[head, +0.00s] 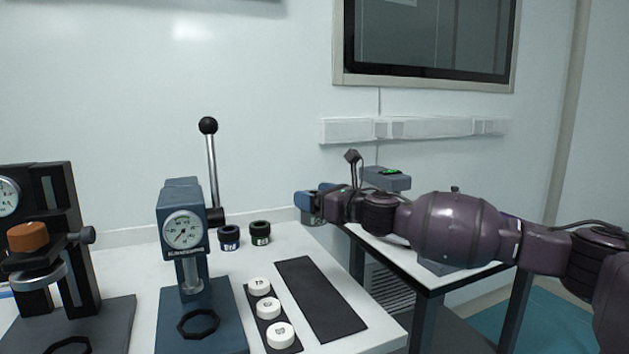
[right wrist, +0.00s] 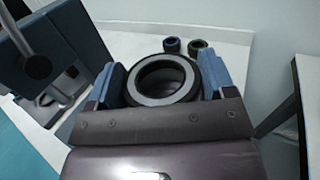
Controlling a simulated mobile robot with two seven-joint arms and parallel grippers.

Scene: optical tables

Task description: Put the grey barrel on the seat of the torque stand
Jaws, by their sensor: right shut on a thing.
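My right gripper (head: 312,202) is shut on the grey barrel (head: 312,219), held in the air past the table's back right corner. In the right wrist view the barrel (right wrist: 165,80) is a dark ring with a pale grey rim and open middle, between the two blue fingers. Two stands with dials are at the left in the head view: a black one (head: 58,200) with an orange knob, and a blue one (head: 182,215) with a ball-ended lever. Each has a dark ring on its base; I cannot tell which is the torque stand. My left gripper is out of view.
Several white round pieces (head: 270,308) lie on a dark strip, beside an empty dark mat (head: 320,300). A second table (head: 450,275) with instruments is at the right.

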